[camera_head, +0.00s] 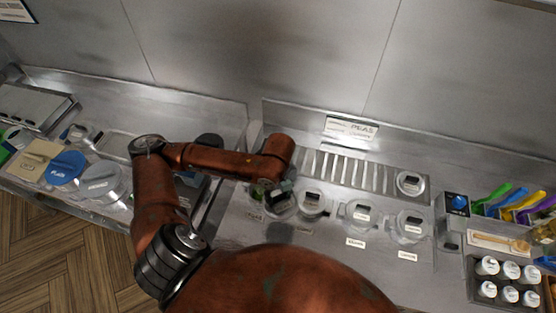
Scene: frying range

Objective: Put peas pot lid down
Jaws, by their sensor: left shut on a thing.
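My left gripper (284,190) is dark and reaches down at the end of the rust-red arm, over the leftmost pot of the row on the right counter. It is shut on what seems to be the pot lid; the lid is mostly hidden by the gripper and wrist. The leftmost clear pot (277,208) shows partly below the gripper. I cannot tell whether lid and pot touch. A PEAS sign (350,129) stands at the back edge of the counter. My right gripper is not in view.
More lidded pots (312,204) (360,214) (411,226) stand to the right. A slotted strip (345,171) runs behind them, with a round lidded container (410,183) at its right end. Coloured-handled utensils (515,200) and white-capped shakers (487,266) are far right.

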